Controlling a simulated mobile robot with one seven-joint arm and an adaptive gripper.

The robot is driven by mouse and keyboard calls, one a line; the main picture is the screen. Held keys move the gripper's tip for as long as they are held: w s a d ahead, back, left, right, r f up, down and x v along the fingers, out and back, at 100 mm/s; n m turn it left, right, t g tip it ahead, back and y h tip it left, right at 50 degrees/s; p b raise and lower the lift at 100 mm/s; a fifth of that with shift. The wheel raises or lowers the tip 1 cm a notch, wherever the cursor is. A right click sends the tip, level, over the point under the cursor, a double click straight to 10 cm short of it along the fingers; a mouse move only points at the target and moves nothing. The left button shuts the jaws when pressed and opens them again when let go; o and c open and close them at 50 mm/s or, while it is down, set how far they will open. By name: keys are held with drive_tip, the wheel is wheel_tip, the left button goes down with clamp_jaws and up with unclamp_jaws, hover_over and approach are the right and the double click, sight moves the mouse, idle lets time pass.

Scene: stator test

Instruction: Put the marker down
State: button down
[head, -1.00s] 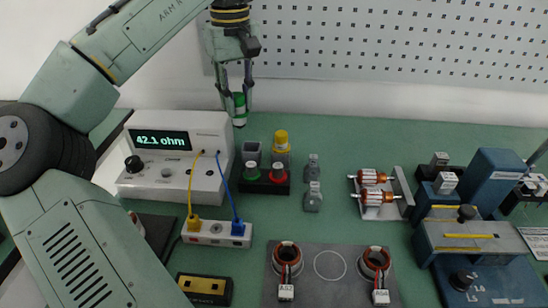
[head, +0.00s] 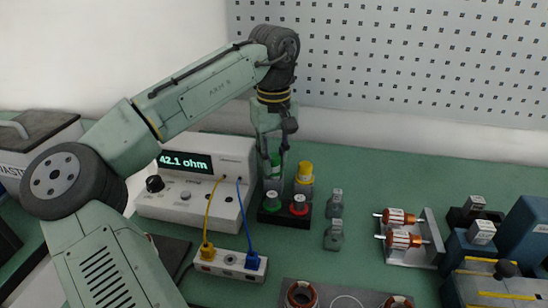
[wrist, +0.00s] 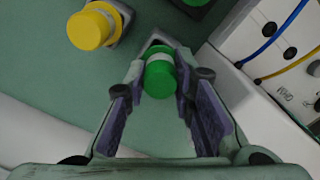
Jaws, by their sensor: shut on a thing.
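The green marker (head: 275,166) is upright between the fingers of my gripper (head: 272,155), which is shut on it. In the wrist view the marker's green cap (wrist: 160,78) shows between the two finger pads, with a pale band above it. A grey square holder (wrist: 152,43) shows right at the marker's far side. The marker seems to be at or in this holder, but how deep it sits is hidden. The yellow-capped marker (head: 305,172) stands to the right; it also shows in the wrist view (wrist: 90,30).
A black block with a green and a red knob (head: 285,213) is just in front. The ohm meter (head: 192,205) with its yellow and blue leads is close on the left. Grey clips (head: 334,220) and copper-wound rotors (head: 400,228) lie to the right.

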drive_tip(key=shift+f, duration=0.15)
drive_tip(key=shift+f, duration=0.1)
drive_tip(key=shift+f, duration=0.4)
drive_tip(key=c, duration=1.6)
unclamp_jaws()
drive_tip(key=shift+c, duration=0.2)
drive_tip(key=shift+r, duration=0.1)
wheel_tip(320, 180, up, 13)
